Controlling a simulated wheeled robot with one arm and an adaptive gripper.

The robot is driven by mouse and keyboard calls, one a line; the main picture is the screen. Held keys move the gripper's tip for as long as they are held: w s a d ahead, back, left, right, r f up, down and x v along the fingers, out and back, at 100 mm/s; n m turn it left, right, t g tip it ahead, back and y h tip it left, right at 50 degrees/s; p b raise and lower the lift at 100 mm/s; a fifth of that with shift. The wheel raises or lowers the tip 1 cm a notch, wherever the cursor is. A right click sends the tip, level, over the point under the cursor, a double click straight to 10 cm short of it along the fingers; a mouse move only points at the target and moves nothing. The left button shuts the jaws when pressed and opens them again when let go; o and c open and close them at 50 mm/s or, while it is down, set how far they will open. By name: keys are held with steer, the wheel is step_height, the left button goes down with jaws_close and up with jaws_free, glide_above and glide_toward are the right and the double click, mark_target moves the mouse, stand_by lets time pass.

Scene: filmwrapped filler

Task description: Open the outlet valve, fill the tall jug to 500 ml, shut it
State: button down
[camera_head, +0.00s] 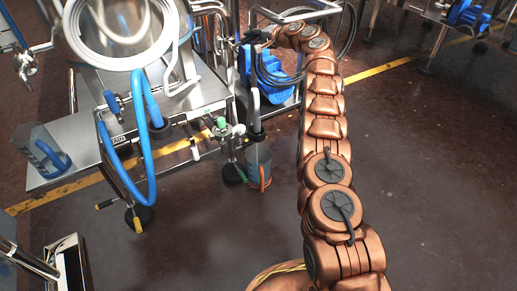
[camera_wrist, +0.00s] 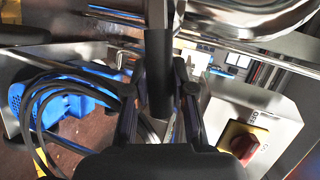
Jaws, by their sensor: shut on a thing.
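My gripper (camera_head: 258,36) is at the far end of my copper arm, at the back beside the steel machine. In the wrist view its dark fingers (camera_wrist: 160,92) are shut on a black upright bar (camera_wrist: 160,55). I cannot tell whether this bar belongs to the outlet valve. A grey, see-through jug (camera_head: 42,150) with a blue handle is on the left end of the steel bench, apart from my gripper. A valve-like fitting with a green part (camera_head: 221,126) is at the bench's right front. I cannot read any fill level.
A grey container with an orange handle (camera_head: 258,165) hangs or stands below the bench's right end. A blue pump (camera_head: 285,72) with black cables is below my gripper. A red rotary switch (camera_wrist: 242,143) is close by at right. The floor (camera_head: 430,190) at right is clear.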

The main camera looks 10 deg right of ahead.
steer(key=shift+f+m+y+p, duration=0.4)
steer(key=shift+f+m+y, duration=0.2)
steer(key=shift+f+m, duration=0.55)
steer(key=c, duration=1)
jaws_free()
steer(key=shift+o, duration=0.3)
steer(key=shift+d, duration=0.1)
steer(key=shift+s+d+r, duration=0.1)
steer(key=shift+s+r, duration=0.05)
